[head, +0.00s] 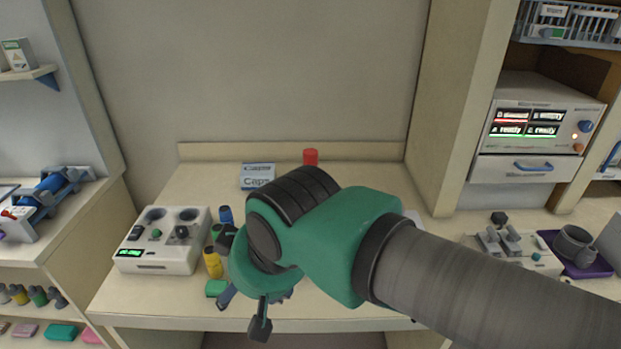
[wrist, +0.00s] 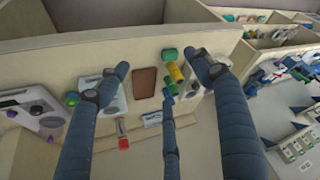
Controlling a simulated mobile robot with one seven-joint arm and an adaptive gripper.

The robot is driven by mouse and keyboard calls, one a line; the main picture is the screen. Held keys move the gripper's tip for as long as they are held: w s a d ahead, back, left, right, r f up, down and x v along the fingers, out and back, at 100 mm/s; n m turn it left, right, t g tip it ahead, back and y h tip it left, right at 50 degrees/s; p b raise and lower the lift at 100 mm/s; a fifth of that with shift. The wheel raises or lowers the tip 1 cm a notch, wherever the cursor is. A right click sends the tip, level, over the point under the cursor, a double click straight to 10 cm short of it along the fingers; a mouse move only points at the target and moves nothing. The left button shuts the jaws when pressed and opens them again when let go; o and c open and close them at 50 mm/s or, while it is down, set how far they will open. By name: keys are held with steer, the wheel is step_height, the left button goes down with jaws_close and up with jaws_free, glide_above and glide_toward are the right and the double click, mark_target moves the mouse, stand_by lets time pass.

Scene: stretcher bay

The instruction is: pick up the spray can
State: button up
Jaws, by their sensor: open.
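I see no clearly marked spray can. A red-topped cylinder (head: 311,157) stands at the back of the bench in the head view, its lower part hidden by my arm. In the wrist view a slim red-and-pale cylinder (wrist: 121,128) stands beside the left finger, apart from it. A yellow container (head: 213,262) stands at the front left in the head view; a yellow cylinder (wrist: 175,72) shows between the fingertips in the wrist view. I cannot tell which is the spray can. My gripper (wrist: 160,76) is open and empty above the bench, its fingers spread.
A Caps box (head: 258,176) lies at the back. A white device with round wells (head: 160,242) stands left of my arm. A blue cylinder (head: 225,215) and a green block (head: 216,288) are near the gripper. A brown rectangle (wrist: 145,82) lies on the bench.

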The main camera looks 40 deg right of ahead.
steer(key=w+d+r+g+p, duration=0.1)
steer(key=w+d+r+p, duration=0.6)
steer(key=w+r, duration=0.5)
steer(key=w+d+r+m+g+p, duration=0.2)
steer(key=w+d+p, duration=0.6)
steer(key=w+d, duration=0.7)
steer(key=w+d+f+g+p, duration=0.1)
steer(key=w+d+f+p, duration=0.2)
steer(key=d, duration=0.7)
steer(key=w+d+f+p, duration=0.4)
steer(key=d+f+p, duration=0.1)
steer(key=d, duration=0.5)
steer(key=w+d+f+m+g+p, duration=0.1)
steer(key=w+d+f+p, duration=0.2)
steer(key=d, duration=0.8)
steer(key=shift+w+f+g+p, duration=0.15)
steer(key=shift+f+p, duration=0.4)
steer(key=shift+f, duration=0.15)
steer(key=shift+w+f+g+p, duration=0.15)
steer(key=shift+f+p, duration=0.35)
steer(key=shift+f, duration=0.15)
steer(key=shift+d+f, duration=0.3)
steer(key=shift+f, duration=0.05)
